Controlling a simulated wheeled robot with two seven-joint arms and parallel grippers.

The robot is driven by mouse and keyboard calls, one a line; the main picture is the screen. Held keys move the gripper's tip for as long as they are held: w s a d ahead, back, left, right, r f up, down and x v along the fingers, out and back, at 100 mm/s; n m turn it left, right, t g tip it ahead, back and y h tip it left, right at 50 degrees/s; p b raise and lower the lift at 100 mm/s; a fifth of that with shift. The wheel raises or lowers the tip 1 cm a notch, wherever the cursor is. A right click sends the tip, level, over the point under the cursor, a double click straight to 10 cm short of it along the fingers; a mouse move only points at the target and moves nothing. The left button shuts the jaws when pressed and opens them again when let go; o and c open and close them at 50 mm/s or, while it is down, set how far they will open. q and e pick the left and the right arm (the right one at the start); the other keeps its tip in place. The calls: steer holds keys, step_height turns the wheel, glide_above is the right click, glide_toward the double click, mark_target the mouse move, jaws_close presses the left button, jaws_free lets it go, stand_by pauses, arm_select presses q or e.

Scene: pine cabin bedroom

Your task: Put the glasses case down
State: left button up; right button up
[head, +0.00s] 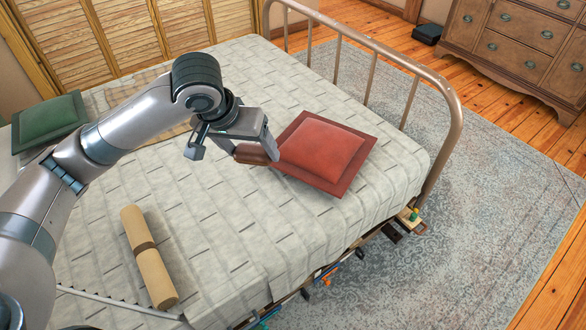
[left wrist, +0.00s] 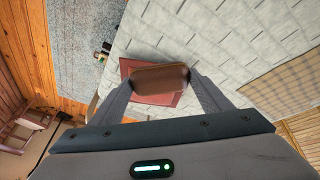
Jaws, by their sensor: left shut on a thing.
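The glasses case is a brown, rounded case (head: 250,154), partly hidden by the gripper in the head view. In the left wrist view the brown case (left wrist: 160,79) spans the gap between both fingers. My left gripper (head: 235,148) is shut on it, over the bed at the left edge of the red cushion. In the left wrist view the case overlaps the red cushion behind it. I cannot tell exactly how high the case is above the bed. My right gripper is not in view.
The red cushion (head: 320,150) lies on the bed (head: 225,210) near the metal bed rail (head: 374,75). A rolled tan bundle (head: 150,258) lies at the front left, and a green cushion (head: 48,122) at the far left. Bare quilt lies between them.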

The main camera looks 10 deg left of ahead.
arm_select(q)
steer(key=shift+w, duration=0.15)
steer(key=shift+f, duration=0.15)
steer(key=d+f+m+g+b, duration=0.1)
steer(key=d+f+m+b, duration=0.2)
steer(key=f, duration=1.6)
steer(key=m+b, duration=0.2)
steer(key=m, duration=0.3)
steer(key=shift+g+h, duration=0.4)
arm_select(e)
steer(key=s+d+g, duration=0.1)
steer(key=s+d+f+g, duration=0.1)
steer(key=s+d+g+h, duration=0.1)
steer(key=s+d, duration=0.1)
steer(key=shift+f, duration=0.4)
arm_select(q)
steer(key=shift+a, duration=0.1)
steer(key=w+a+f, duration=0.1)
steer(key=a+f, duration=0.1)
steer(key=a, duration=0.1)
steer(key=w+a+f, duration=0.1)
steer(key=a+f, duration=0.1)
steer(key=a, duration=0.2)
steer(key=w+a+f, duration=0.1)
steer(key=a+f, duration=0.2)
steer(key=a, duration=0.1)
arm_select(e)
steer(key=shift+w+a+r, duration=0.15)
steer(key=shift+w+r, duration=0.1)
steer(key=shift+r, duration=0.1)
